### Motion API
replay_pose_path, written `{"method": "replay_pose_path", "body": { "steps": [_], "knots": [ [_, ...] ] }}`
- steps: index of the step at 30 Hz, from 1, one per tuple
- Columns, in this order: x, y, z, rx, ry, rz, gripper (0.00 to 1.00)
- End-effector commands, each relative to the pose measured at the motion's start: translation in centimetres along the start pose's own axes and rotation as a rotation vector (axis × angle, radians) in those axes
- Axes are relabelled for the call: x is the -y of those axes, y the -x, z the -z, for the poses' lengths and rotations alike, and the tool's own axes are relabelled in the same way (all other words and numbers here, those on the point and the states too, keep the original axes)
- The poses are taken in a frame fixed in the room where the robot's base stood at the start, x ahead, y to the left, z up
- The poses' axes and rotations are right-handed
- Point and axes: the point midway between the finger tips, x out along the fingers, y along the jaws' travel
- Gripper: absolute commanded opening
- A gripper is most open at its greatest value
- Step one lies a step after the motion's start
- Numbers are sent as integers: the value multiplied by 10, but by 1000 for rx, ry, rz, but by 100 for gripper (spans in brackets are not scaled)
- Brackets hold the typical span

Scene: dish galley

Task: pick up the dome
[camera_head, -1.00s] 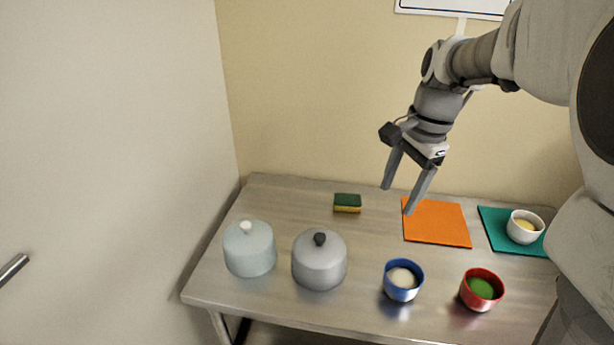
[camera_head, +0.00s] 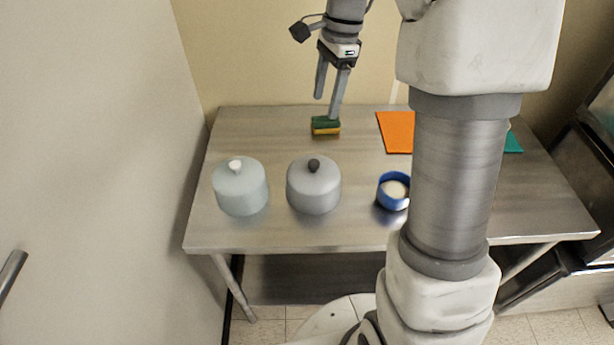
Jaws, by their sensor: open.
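Two domes stand side by side on the left part of the steel table. One is a pale blue-green dome (camera_head: 240,190) with a white knob. The other is a grey dome (camera_head: 313,188) with a black knob, just right of it. My gripper (camera_head: 326,107) is open and empty, with its fingers pointing down. It shows above and behind the domes in the picture, near the sponge, apart from both domes. Whether its tips touch the sponge I cannot tell.
A green and yellow sponge (camera_head: 326,125) lies at the table's back. A blue bowl (camera_head: 393,190) with pale contents stands right of the grey dome. An orange mat (camera_head: 397,131) and a teal mat (camera_head: 513,143) lie farther right. My arm hides part of the table (camera_head: 350,228). A wall borders the left.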

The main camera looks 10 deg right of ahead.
Motion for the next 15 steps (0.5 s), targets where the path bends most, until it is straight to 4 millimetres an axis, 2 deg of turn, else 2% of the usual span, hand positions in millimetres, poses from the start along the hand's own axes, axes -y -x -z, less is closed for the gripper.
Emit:
{"method": "replay_pose_path", "body": {
  "steps": [9,15],
  "knots": [
    [-2,-66,0,2,0,-7,72],
    [-1,-103,0,2,1,-4,72]
  ]
}}
